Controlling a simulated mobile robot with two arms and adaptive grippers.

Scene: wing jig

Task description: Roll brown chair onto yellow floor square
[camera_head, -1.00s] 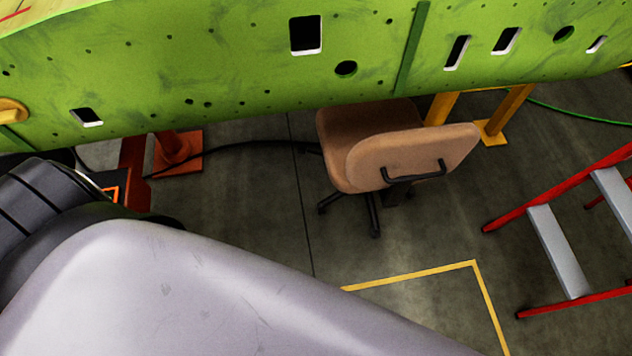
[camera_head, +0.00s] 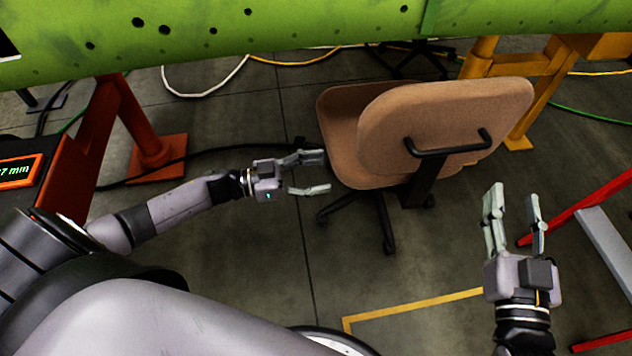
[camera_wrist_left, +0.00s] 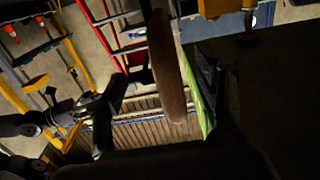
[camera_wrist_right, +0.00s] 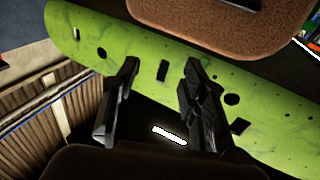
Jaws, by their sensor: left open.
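The brown chair (camera_head: 440,120) stands upright on its wheeled base in front of the green panel, its backrest and black handle facing me. My right gripper (camera_head: 513,205) is open and empty, in front of and right of the chair.
The green wing panel (camera_head: 200,40) spans the back above orange and yellow supports (camera_head: 155,150). A red ladder (camera_head: 610,230) stands at the right. Cables (camera_head: 225,150) lie on the floor at left. The floor between chair and yellow line is clear.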

